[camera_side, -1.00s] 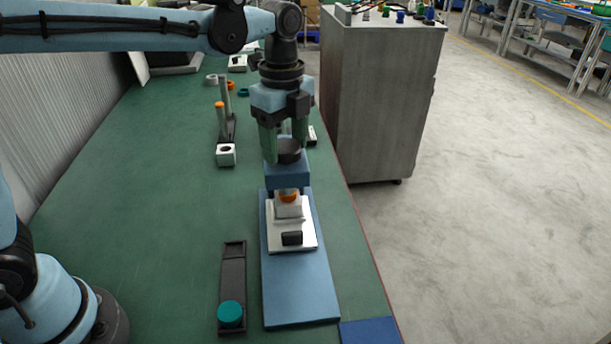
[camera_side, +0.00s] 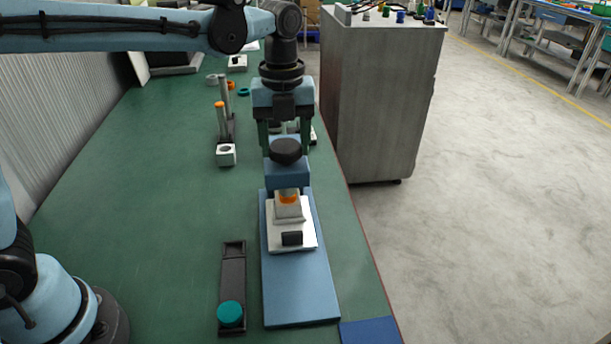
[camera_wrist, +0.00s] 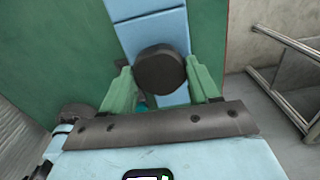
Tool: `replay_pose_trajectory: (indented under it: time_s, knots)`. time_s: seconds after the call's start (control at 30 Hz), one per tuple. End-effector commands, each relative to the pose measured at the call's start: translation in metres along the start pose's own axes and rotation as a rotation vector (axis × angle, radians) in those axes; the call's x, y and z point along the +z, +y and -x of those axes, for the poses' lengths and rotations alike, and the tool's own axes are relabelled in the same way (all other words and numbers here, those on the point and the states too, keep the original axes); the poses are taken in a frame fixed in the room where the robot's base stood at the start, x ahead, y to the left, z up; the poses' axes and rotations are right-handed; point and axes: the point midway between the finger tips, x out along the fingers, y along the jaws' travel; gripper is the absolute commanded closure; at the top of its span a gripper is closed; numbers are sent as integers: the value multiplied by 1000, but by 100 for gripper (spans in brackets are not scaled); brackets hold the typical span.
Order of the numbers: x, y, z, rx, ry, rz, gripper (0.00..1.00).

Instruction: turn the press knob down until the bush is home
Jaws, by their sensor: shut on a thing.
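The dark round press knob (camera_side: 286,150) sits on top of the blue press head (camera_side: 287,174). My gripper (camera_side: 284,132) is down at the knob, with one green finger on each side. In the wrist view my gripper (camera_wrist: 161,78) is shut on the knob (camera_wrist: 159,70), which lies between the two fingers. An orange ring, seemingly the bush (camera_side: 288,197), shows under the press head, above a light block (camera_side: 288,211) on a white plate (camera_side: 308,236). How deep the bush sits cannot be told. The fingertips are partly hidden in the side view.
The long blue press base (camera_side: 300,290) runs towards the camera. A black holder (camera_side: 233,275) with a teal disc (camera_side: 230,314) lies left of it. A stand with an orange-topped post (camera_side: 220,120) and a white block (camera_side: 226,155) stand further back left. A grey cabinet (camera_side: 385,100) stands right.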

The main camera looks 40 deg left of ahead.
Motion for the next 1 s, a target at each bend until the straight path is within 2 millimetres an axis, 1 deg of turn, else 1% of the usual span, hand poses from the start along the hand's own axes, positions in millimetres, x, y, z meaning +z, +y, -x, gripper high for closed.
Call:
replay_pose_trajectory:
  time_s: [0.53, 0.57, 0.7, 1.0]
  knots:
    - [0, 0, 0, 0, 0, -23, 70]
    - [0, 0, 0, 0, 0, -23, 35]
    - [0, 0, 0, 0, 0, -23, 14]
    - [0, 0, 1, 0, 0, -23, 14]
